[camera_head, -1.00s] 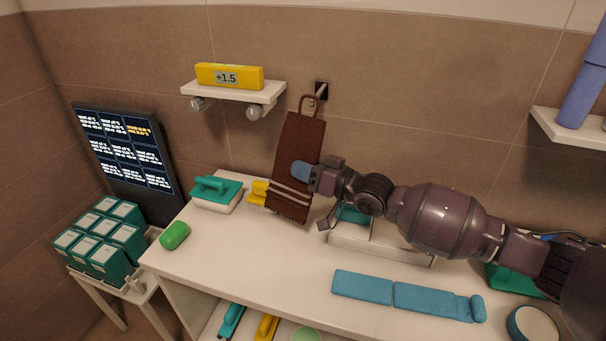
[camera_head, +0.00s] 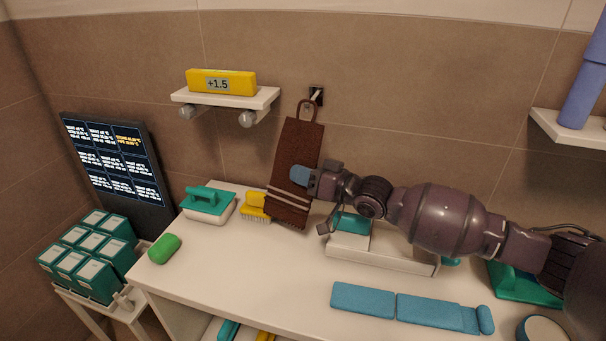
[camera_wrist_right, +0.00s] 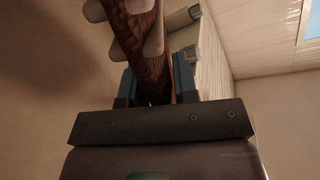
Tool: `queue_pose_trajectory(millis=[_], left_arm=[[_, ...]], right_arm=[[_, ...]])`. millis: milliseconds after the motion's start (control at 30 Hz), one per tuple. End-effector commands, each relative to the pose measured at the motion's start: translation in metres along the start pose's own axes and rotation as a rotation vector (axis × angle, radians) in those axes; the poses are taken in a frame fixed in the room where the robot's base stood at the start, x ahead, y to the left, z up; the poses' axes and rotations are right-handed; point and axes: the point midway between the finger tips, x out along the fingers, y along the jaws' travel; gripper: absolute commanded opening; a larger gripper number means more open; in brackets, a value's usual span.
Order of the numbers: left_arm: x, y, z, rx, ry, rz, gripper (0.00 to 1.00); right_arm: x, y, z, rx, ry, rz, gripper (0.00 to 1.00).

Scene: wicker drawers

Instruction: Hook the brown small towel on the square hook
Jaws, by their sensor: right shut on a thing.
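The brown small towel (camera_head: 298,150) hangs upright, slightly tilted, with a loop at its top and pale stripes near its lower end. My right gripper (camera_head: 303,177) is shut on its right edge. The towel also shows between the fingers in the right wrist view (camera_wrist_right: 150,60). The square hook (camera_head: 317,95) is a dark square plate with a light peg on the tiled wall. The towel's loop is just below and left of the peg in the head view; I cannot tell the depth gap between them. My left gripper is not in view.
A white shelf (camera_head: 226,97) with a yellow +1.5 box (camera_head: 221,82) is left of the hook. Below, the white counter (camera_head: 250,270) holds a teal-handled brush (camera_head: 208,203), a yellow brush (camera_head: 254,207), green soap (camera_head: 164,249) and a blue folded strip (camera_head: 410,308).

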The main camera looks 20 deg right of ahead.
Motion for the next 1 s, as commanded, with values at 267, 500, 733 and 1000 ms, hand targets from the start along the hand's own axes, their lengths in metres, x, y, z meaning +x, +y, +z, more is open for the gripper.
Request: queue_pose_trajectory(millis=[267, 500, 733, 1000], left_arm=[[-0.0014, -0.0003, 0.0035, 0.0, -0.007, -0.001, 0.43], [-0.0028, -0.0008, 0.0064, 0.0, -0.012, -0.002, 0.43], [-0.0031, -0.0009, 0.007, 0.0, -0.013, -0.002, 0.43], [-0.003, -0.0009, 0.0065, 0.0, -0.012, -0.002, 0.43]], right_arm=[[0.0, -0.0002, -0.0008, -0.001, 0.001, 0.0, 0.03], [0.0001, -0.0004, -0.0009, -0.001, 0.001, -0.001, 0.35], [0.0001, -0.0004, -0.0007, -0.001, 0.001, -0.001, 0.57], [-0.0035, 0.0001, -0.0002, -0.001, 0.0, 0.0, 0.57]])
